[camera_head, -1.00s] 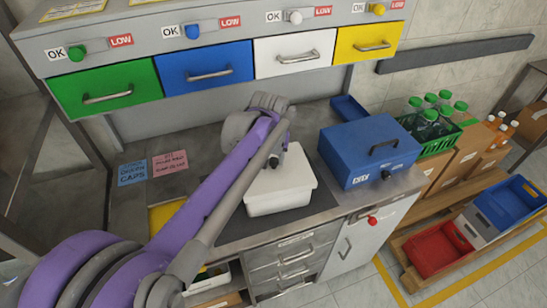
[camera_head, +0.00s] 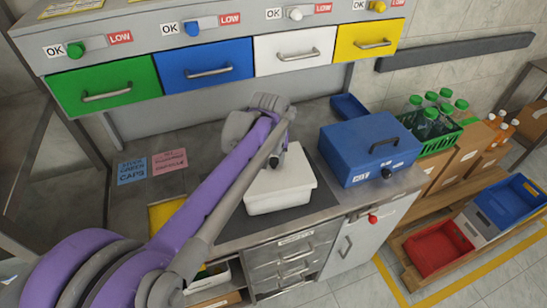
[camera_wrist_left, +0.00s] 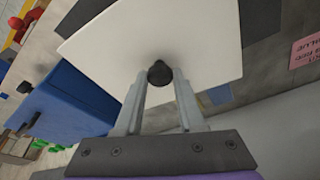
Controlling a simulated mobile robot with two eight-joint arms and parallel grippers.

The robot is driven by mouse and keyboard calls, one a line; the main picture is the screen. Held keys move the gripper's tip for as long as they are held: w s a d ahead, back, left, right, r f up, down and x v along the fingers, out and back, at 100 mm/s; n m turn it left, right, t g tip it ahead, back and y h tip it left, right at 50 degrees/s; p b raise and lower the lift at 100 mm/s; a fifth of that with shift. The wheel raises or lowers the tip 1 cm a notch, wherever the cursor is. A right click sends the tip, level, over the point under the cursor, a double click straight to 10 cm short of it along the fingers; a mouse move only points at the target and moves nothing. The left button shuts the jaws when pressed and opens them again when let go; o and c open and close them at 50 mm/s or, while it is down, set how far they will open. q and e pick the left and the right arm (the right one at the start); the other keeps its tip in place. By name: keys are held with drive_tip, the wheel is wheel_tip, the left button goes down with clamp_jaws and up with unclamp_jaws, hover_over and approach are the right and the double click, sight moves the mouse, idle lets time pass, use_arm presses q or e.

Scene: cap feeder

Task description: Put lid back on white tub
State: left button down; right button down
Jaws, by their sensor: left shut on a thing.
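The white tub (camera_head: 281,203) stands on a dark mat on the metal bench, below my left gripper. Its white lid (camera_head: 301,177) lies over the top of the tub; whether it is fully seated I cannot tell. My left gripper (camera_head: 277,162) points down at the lid. In the left wrist view the lid (camera_wrist_left: 120,55) fills the upper middle, and the gripper's two fingers (camera_wrist_left: 158,85) are shut on the dark lid knob (camera_wrist_left: 160,72). My arm hides the left part of the tub. My right gripper is not in view.
A blue box (camera_head: 368,150) with a handle stands on the bench right of the tub. Green, blue, white and yellow drawers (camera_head: 294,51) hang above the back. Pink and blue notes (camera_head: 132,171) lie at the left. A green crate (camera_head: 440,137) of bottles is further right.

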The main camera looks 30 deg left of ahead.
use_arm(q)
drive_tip(key=shift+f, duration=0.55)
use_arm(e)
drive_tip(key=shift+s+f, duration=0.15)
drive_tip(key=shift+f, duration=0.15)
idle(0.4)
use_arm(q)
unclamp_jaws()
idle(0.7)
drive_tip(key=shift+r, duration=0.1)
drive_tip(key=shift+r+p, duration=1.6)
drive_tip(key=shift+r, duration=1.9)
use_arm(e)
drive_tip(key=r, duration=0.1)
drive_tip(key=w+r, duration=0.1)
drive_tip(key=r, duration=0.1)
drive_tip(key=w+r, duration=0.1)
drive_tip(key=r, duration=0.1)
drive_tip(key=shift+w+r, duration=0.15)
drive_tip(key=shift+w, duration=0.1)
use_arm(q)
drive_tip(key=shift+f, duration=0.1)
clamp_jaws()
